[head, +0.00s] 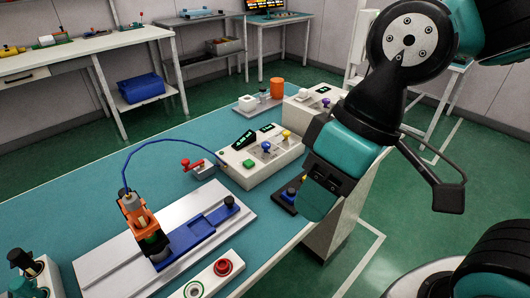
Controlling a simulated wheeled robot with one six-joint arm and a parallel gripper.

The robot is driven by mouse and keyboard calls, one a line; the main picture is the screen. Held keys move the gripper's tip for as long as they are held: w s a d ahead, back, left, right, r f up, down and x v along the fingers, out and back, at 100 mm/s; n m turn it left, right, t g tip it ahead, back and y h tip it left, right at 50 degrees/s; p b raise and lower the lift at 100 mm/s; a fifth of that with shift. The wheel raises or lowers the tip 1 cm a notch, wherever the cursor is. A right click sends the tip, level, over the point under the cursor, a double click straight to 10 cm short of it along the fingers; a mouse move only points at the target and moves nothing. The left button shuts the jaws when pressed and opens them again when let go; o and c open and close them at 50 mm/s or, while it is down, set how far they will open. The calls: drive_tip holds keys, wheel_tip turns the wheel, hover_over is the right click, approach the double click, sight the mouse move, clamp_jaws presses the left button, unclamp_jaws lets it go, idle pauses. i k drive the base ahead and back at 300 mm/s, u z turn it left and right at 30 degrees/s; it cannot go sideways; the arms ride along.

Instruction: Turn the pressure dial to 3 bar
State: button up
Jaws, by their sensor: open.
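A pale control box (283,163) stands on the teal bench (150,166). It has two dark displays with green digits too small to read, a green button (248,163), a blue knob (266,146) and a yellow knob (286,134). I cannot tell which knob is the pressure dial, or its setting. My gripper (322,186), at the end of the teal and black arm, hangs over the bench's right edge, in front and to the right of the box. It is open, its fingers are not clearly seen, and nothing shows held in it.
A red-handled valve (198,168) stands left of the box. A silver plate (107,262) bears an orange fixture (137,212) with a blue cable. A red button (223,267) is at the front.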

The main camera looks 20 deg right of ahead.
sight(266, 145)
drive_tip(key=u, duration=0.9)
drive_tip(key=i, duration=0.65)
drive_tip(key=z, duration=0.7)
